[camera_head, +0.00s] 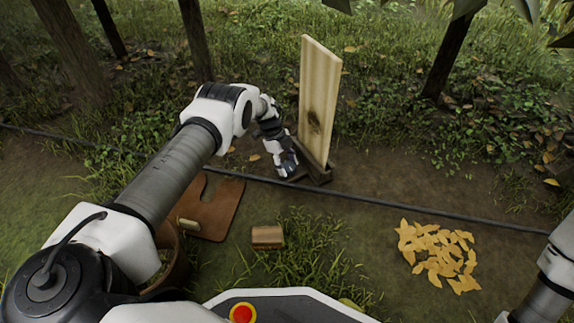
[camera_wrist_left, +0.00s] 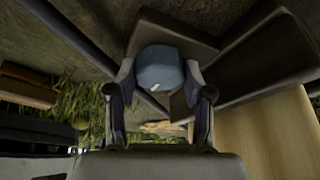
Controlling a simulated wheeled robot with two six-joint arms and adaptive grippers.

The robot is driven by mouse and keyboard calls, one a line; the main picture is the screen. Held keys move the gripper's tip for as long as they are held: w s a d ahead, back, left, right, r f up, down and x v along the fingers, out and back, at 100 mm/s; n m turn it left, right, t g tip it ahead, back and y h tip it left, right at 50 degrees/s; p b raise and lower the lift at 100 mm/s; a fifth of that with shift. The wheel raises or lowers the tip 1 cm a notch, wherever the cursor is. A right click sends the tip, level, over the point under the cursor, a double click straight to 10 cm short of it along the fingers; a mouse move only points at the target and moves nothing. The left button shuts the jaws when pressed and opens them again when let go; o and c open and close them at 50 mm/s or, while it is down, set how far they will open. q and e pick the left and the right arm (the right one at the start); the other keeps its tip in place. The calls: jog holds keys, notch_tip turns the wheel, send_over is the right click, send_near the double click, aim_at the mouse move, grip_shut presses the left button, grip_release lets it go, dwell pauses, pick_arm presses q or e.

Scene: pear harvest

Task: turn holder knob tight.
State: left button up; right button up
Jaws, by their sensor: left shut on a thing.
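The holder (camera_head: 319,177) is a dark brown wooden base on the soil, with a tall pale board (camera_head: 318,100) standing upright in it. The holder (camera_wrist_left: 245,65) also shows in the left wrist view, with the board (camera_wrist_left: 270,135) at lower right. My left gripper (camera_head: 287,170) is low at the holder's left side. In the left wrist view, my left gripper (camera_wrist_left: 160,80) has its two fingers shut on the blue-grey faceted knob (camera_wrist_left: 158,66), one finger on each side. The knob is hidden by the gripper in the head view. My right gripper is out of view.
A thin black hose (camera_head: 400,203) crosses the ground in front of the holder. A brown leather piece (camera_head: 222,215), a small wooden block (camera_head: 267,237) and a round brown container (camera_head: 172,265) lie nearer. Yellow leaves (camera_head: 437,255) lie at right. Tree trunks (camera_head: 448,60) stand behind.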

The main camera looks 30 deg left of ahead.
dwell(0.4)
pick_arm(q)
jog(key=o, duration=1.2)
jog(key=shift+d+f, duration=0.1)
jog(key=shift+c, duration=0.2)
jog(key=v, duration=1.2)
